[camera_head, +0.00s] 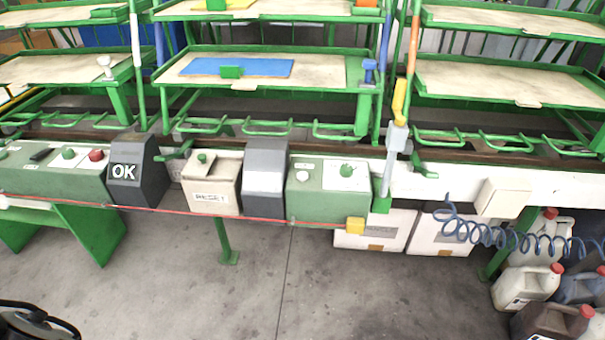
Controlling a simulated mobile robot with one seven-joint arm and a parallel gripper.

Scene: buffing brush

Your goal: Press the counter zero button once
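No button carries a label that I can read as counter zero. A pale box (210,196) with a "RESET" label on its front has a small green knob (202,158) on top. To its right, beyond a grey-and-dark sloped box, a green control box (318,207) has a white button (303,177) and a green button (346,170) on its top. At the left, a long green box has a green button (68,153) and a red button (96,155). I see no gripper fingers; a dark part with curved loops shows at the bottom left corner.
A dark sloped box (137,180) reads "OK". The grey-and-dark box (265,180) rises between the pale and green boxes. An upright tool (390,160), a coiled blue hose (490,236) and several canisters stand at the right. Green shelves (320,72) rise behind. The floor in front is clear.

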